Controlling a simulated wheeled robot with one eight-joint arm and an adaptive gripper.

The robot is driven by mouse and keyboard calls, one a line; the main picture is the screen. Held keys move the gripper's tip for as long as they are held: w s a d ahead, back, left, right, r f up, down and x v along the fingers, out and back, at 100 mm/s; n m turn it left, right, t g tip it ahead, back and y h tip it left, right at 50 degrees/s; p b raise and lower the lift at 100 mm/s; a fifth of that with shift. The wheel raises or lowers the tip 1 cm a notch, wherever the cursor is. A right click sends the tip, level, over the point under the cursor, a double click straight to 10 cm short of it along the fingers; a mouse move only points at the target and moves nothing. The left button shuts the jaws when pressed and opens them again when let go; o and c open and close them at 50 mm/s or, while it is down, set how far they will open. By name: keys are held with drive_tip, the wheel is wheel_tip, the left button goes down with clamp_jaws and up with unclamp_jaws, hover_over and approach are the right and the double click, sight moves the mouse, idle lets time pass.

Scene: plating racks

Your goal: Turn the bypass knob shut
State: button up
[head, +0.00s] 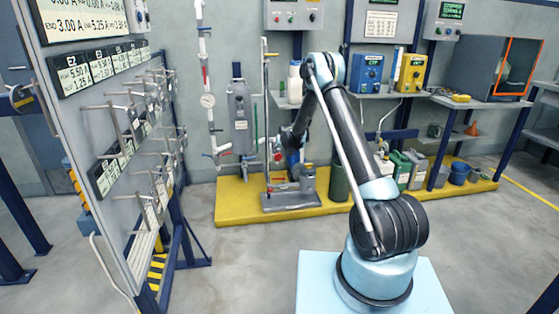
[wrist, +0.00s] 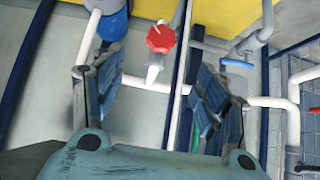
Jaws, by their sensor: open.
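A red, faceted knob (wrist: 161,38) sits on white piping in the wrist view, with a white tapered piece below it. No label on it is readable, so I cannot tell for sure that it is the bypass knob. My gripper (wrist: 155,80) is open. Its left finger and its right finger stand apart on either side of the knob's line, with the knob beyond the tips and apparently untouched. In the head view my gripper (head: 292,158) is small and partly hidden at the end of my arm, near the pipework at the back wall.
White pipes cross the wrist view, with a blue fitting (wrist: 112,26) at left and a blue lever handle (wrist: 236,63) at right. In the head view a rack panel (head: 120,150) with hooks stands left. A yellow platform (head: 237,205) lies below the pipework. The floor before it is clear.

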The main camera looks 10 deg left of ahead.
sight(278, 156)
drive_tip(key=x, duration=1.6)
drive_tip(key=shift+a, duration=0.15)
drive_tip(key=shift+c, duration=0.2)
drive_tip(key=c, duration=1)
